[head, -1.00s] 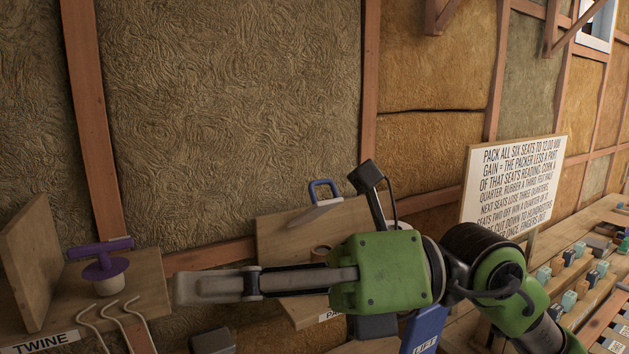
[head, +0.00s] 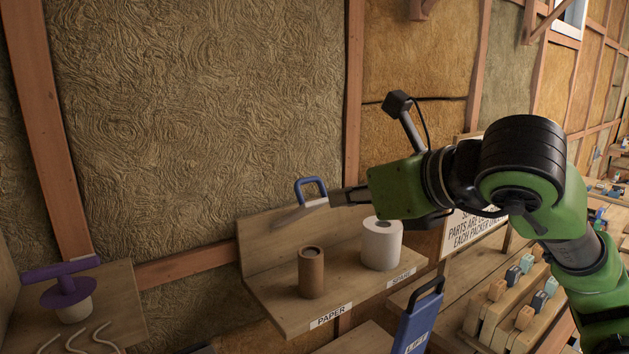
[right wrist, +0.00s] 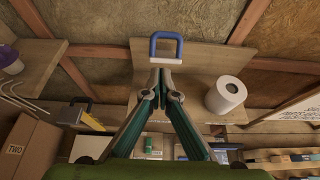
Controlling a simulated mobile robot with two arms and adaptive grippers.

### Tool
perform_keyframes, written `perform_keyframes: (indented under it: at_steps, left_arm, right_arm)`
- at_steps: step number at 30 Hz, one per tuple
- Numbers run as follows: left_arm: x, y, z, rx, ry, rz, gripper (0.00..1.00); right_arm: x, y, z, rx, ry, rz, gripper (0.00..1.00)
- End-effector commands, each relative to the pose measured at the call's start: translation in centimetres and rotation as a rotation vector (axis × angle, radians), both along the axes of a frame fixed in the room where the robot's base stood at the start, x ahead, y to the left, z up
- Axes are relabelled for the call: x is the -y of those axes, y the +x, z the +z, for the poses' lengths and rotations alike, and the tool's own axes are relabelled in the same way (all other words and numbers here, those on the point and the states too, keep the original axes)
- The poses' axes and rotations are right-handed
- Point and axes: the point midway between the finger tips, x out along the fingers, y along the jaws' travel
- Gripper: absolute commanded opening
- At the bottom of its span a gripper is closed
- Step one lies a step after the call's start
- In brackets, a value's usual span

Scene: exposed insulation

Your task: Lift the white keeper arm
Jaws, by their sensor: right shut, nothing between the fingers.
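The white keeper arm (head: 297,214) is a slim pale bar with a blue loop handle (head: 311,182) at its end. It slants along the back board of a wooden shelf. The handle also shows at the top centre of the right wrist view (right wrist: 166,38), just beyond my fingers. My right gripper (head: 338,198) is shut and empty, its tips right beside the handle end of the arm in the head view. I cannot tell whether they touch it. In the right wrist view the right gripper's fingers (right wrist: 161,80) converge just below the handle. My left gripper is not in view.
The shelf (head: 270,277) below holds a brown paper tube (head: 312,272) and a white roll (head: 381,244). A blue LIFT-marked piece (head: 417,322) stands in front. A purple-handled item (head: 66,288) sits at left. The wall space above the handle is clear.

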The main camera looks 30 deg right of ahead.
Motion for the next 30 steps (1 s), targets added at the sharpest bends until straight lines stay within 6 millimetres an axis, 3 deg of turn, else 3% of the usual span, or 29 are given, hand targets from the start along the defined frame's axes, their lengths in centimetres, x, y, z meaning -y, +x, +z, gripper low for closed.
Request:
perform_keyframes:
  at_steps: [5, 12, 30]
  left_arm:
    - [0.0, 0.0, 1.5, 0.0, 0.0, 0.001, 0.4]
    - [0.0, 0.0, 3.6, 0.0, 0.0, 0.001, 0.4]
    - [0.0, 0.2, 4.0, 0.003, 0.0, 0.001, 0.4]
  right_arm:
    - [-0.6, 3.6, -1.5, -0.006, 0.0, 0.003, 0.0]
    - [-1.0, 6.5, -0.3, -0.002, 0.001, 0.004, 0.0]
    - [-1.1, 7.4, -0.3, -0.001, 0.001, 0.003, 0.0]
